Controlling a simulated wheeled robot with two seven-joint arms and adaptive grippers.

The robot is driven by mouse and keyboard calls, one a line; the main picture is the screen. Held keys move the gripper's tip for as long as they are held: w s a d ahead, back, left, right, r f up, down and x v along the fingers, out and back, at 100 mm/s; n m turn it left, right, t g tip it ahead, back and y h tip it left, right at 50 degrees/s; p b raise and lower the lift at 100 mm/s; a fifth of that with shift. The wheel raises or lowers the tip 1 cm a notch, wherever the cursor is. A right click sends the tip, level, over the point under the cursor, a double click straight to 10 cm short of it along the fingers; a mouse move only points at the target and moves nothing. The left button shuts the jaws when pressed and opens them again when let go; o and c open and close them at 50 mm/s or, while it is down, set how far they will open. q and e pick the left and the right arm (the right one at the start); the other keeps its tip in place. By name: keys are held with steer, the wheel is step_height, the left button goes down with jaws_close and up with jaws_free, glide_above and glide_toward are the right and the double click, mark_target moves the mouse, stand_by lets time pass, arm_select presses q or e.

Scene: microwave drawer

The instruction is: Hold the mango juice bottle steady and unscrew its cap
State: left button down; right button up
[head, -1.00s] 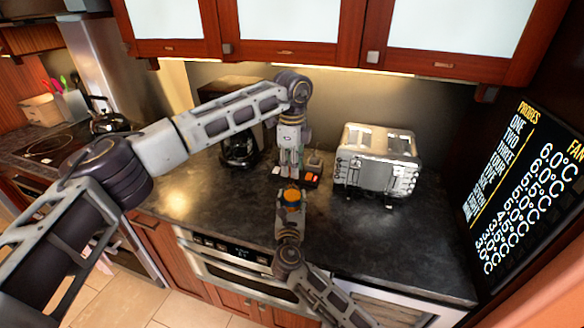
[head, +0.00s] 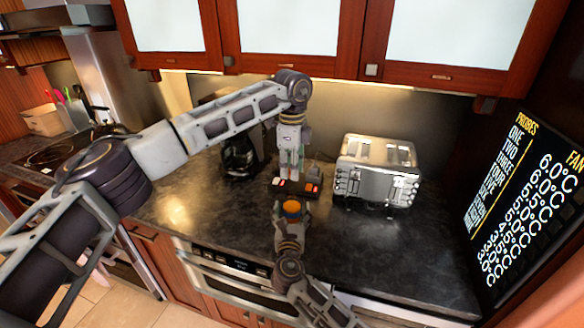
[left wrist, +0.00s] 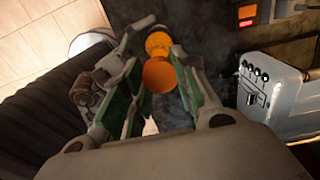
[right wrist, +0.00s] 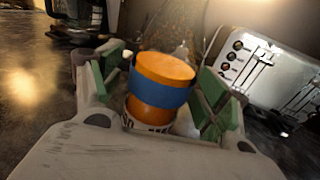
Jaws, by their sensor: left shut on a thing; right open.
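The mango juice bottle (right wrist: 157,95) is upright in the right wrist view, with an orange top, a blue band and a lettered label partly hidden below. Its round orange top (head: 291,207) shows in the head view. My right gripper (right wrist: 160,85) is open, with green-padded fingers on either side of the bottle; contact is unclear. My left gripper (head: 290,172) points down above and beyond the bottle. In the left wrist view it is shut on a small orange disc, the cap (left wrist: 159,76). The bottle (left wrist: 158,43) shows beyond its fingertips. The fingers hide the cap in the head view.
A silver toaster (head: 378,170) stands right of the grippers. A dark box with red lights (head: 296,187) lies behind the bottle. A coffee maker (head: 240,157) stands back left. Cabinets (head: 300,65) hang above. The counter (head: 195,205) at left is clear.

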steer(key=shift+s, duration=0.2)
steer(key=s, duration=1.1)
steer(key=shift+s+a, duration=0.3)
arm_select(q)
steer(key=shift+s+f, duration=0.1)
steer(key=shift+s, duration=0.05)
arm_select(e)
steer(key=shift+s+f, duration=0.1)
